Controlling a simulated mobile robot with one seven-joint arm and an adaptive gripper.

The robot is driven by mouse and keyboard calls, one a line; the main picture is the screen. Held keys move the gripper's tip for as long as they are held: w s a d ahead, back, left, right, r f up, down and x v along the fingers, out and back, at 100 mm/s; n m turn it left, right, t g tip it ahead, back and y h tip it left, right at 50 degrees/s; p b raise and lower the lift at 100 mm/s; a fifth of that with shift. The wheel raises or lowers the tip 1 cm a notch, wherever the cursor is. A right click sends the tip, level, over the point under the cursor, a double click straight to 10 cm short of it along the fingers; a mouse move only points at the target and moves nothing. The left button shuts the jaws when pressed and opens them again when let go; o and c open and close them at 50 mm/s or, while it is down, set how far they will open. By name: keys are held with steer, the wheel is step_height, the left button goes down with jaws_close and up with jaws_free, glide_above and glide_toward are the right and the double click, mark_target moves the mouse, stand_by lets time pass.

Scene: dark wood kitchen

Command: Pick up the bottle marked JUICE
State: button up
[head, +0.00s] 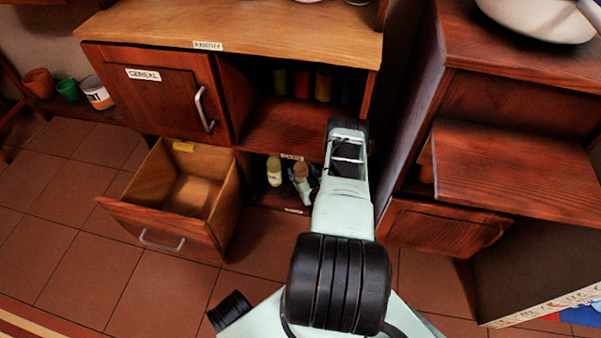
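Two bottles stand in the low shelf of the cabinet in the head view. One is a pale yellow bottle (274,171) with a light label. To its right is a bottle with a brownish top (300,170). The writing on both is too small to read, so I cannot tell which is marked JUICE. My gripper (302,187) is small and partly hidden by my own arm. It is at the right-hand bottle, overlapping its lower part in the picture. I cannot tell whether its fingers are open or touch the bottle.
An open, mostly empty wooden drawer (120,211) juts out left of the bottles. Above it is a shut door marked CEREAL (168,100). Several coloured jars (302,84) stand on the upper shelf. A wooden cabinet (440,228) stands close on the right. Tiled floor (75,235) is clear at left.

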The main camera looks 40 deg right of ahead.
steer(key=shift+w+r, duration=0.1)
steer(key=c, duration=1.1)
steer(key=shift+r, duration=0.25)
